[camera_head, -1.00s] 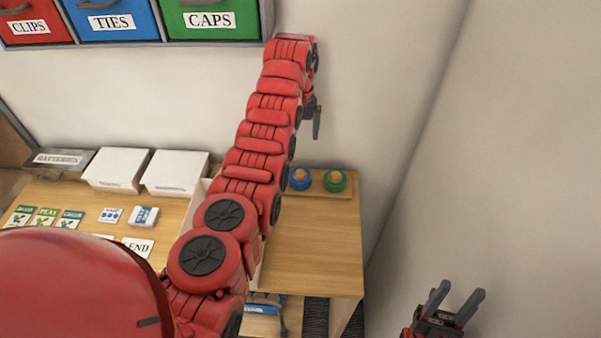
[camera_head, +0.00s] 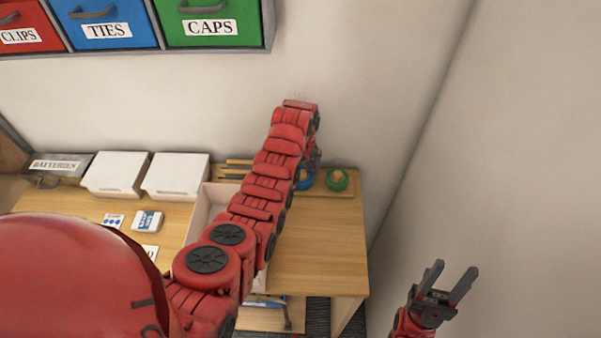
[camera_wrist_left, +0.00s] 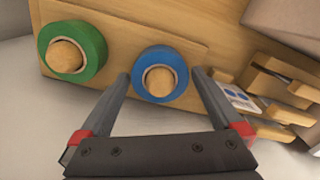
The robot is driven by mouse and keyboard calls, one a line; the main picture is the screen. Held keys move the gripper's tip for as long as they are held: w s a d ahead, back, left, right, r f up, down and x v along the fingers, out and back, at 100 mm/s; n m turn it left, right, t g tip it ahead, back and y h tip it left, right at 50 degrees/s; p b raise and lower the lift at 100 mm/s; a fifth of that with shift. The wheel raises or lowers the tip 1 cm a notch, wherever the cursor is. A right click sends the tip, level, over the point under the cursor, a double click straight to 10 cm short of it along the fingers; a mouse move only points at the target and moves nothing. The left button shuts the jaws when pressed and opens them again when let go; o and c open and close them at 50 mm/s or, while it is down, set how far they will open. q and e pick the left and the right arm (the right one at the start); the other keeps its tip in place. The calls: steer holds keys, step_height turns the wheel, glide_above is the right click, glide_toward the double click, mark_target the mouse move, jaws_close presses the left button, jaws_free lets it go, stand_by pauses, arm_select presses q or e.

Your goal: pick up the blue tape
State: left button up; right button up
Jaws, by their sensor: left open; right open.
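The blue tape (camera_wrist_left: 160,74) is a ring on a round wooden peg of a low wooden board (camera_wrist_left: 120,20). In the left wrist view it lies between the tips of my open left gripper (camera_wrist_left: 163,78), whose fingers are on either side of it; I cannot tell whether they touch it. In the head view the blue tape (camera_head: 306,180) is mostly hidden behind my left arm, and the left gripper (camera_head: 312,168) shows only in part. My right gripper (camera_head: 453,282) is open and empty at the lower right, away from the table.
A green tape (camera_wrist_left: 73,51) sits on the neighbouring peg, left of the blue one in the wrist view. Wooden slats (camera_wrist_left: 283,92) and a small card (camera_wrist_left: 238,98) lie to the right. White boxes (camera_head: 176,176) stand along the wall. The table's right part (camera_head: 320,245) is clear.

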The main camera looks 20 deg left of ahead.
arm_select(q)
steer(key=shift+a+f, duration=0.1)
steer(key=shift+f, duration=0.5)
steer(key=shift+w+a+f, duration=0.1)
steer(key=shift+w+f, duration=0.15)
steer(key=shift+f, duration=0.05)
steer(key=shift+s+d+r, duration=0.15)
steer(key=shift+d+r, duration=0.05)
steer(key=c, duration=1.2)
